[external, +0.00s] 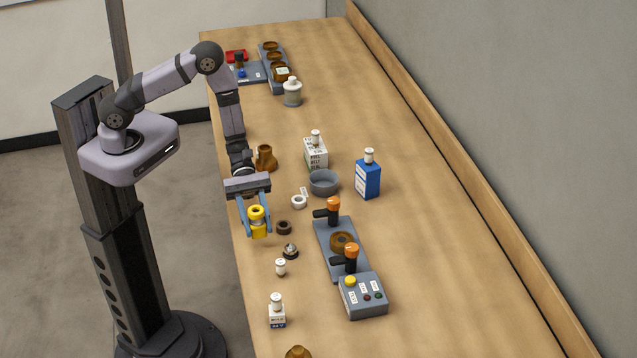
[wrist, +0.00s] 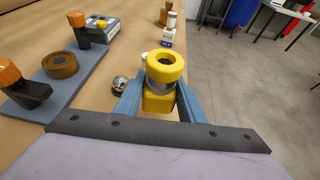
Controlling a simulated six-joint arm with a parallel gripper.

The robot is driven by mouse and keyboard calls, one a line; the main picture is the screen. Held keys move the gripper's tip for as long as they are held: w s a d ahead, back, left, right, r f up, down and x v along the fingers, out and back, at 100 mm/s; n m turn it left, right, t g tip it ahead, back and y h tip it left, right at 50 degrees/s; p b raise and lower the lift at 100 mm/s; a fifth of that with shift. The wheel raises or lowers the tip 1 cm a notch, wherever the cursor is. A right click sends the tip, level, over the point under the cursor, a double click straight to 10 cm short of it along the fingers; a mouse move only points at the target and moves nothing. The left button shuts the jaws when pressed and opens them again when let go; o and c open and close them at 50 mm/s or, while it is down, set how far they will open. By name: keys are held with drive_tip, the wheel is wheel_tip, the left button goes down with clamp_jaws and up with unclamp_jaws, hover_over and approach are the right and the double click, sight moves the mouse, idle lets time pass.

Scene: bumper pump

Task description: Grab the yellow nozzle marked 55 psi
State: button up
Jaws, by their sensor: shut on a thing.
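A yellow nozzle (external: 257,220) with a ring-shaped top and a grey band around its middle is held upright between the blue fingers of my gripper (external: 255,229). In the wrist view the nozzle (wrist: 163,81) sits between both fingers of my gripper (wrist: 160,103), which is shut on it. It is near the bench's left edge. I cannot read any 55 psi marking on it, and I cannot tell how far it is above the bench.
A grey fixture (external: 329,244) with two orange-topped clamps and a button box (external: 362,296) stands to the right. A dark ring (external: 284,227), a white ring (external: 299,202) and a small white-capped bottle (external: 276,310) are nearby. The bench's right side is clear.

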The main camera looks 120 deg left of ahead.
sight(257, 211)
drive_tip(key=shift+r+b, duration=0.55)
drive_tip(key=shift+r, duration=2.1)
drive_tip(key=shift+a, duration=0.1)
